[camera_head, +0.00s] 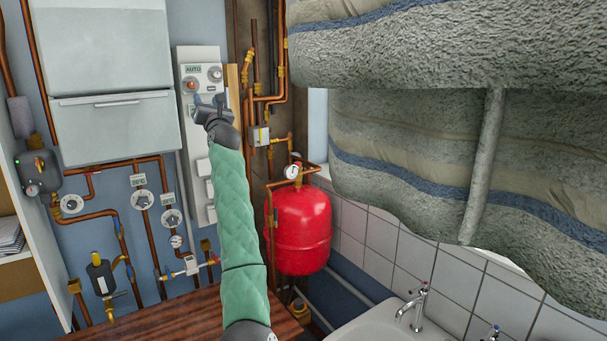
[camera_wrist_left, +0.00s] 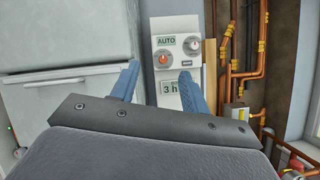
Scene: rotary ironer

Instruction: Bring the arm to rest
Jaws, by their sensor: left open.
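My left gripper (camera_head: 209,101) is at the end of my green-sleeved arm (camera_head: 240,220), raised in front of the control panel (camera_head: 201,60) on the wall. In the left wrist view its two blue fingers (camera_wrist_left: 157,88) are apart, with nothing between them. The panel also shows in the left wrist view (camera_wrist_left: 176,28). It has an AUTO label (camera_wrist_left: 166,41), an orange-marked knob (camera_wrist_left: 164,58), a light knob (camera_wrist_left: 193,45) and a "3 h" label (camera_wrist_left: 170,87). I cannot tell whether the gripper touches the panel. My right gripper is not in view.
Copper pipes with gauges and valves (camera_head: 143,199) line the wall. A red tank (camera_head: 301,230) stands right of my arm. Large rolled textiles (camera_head: 440,60) hang at the upper right. A sink (camera_head: 380,325) and a wooden surface (camera_head: 165,325) are below. A grey cabinet (camera_head: 115,130) is at left.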

